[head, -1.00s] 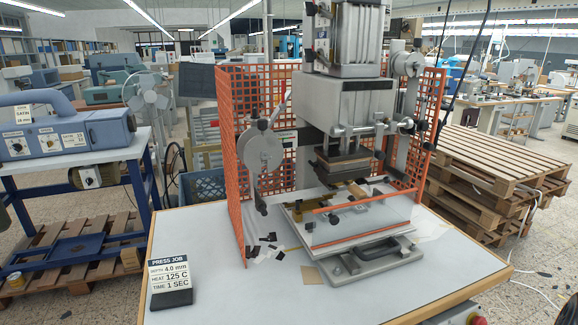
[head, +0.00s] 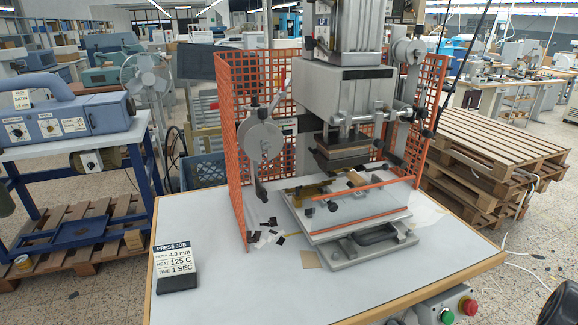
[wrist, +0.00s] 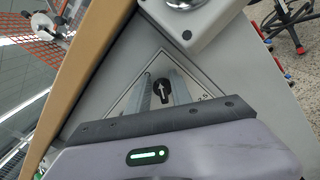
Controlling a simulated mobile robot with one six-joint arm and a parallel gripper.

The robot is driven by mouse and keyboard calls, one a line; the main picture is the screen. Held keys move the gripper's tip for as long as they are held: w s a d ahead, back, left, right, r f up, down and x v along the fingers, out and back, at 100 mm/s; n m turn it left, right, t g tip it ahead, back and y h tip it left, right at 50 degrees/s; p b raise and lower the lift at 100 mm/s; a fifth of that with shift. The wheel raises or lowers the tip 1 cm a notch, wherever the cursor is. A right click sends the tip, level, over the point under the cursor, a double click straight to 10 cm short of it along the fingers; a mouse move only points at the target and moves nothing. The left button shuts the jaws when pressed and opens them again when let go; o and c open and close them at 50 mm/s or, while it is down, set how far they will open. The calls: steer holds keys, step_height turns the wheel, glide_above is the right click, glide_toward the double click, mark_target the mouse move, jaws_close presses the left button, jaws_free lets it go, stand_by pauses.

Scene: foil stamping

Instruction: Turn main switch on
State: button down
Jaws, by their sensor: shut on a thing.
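In the wrist view the main switch (wrist: 162,92) is a small black knob with a white arrow on a grey panel (wrist: 226,75). The arrow points up in the picture, tilted slightly. My gripper (wrist: 163,93) has its two narrow grey fingers on either side of the knob and is shut on it. A marking beside the right finger is partly hidden and too small to read surely. The finger roots are hidden behind the gripper body. I cannot make out the switch or gripper in the head view.
A grey box with a round metal part (wrist: 187,4) is close above the switch in the wrist view. The head view shows the foil press (head: 345,95), its orange mesh guard (head: 232,150), a job card (head: 174,262), and green (head: 447,316) and red (head: 469,306) buttons below the table edge.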

steer(key=shift+f, duration=0.1)
steer(key=m, duration=0.1)
steer(key=m+p, duration=0.1)
steer(key=m, duration=0.1)
steer(key=shift+d+f+m, duration=0.15)
steer(key=shift+f+m, duration=0.05)
steer(key=shift+m, duration=0.1)
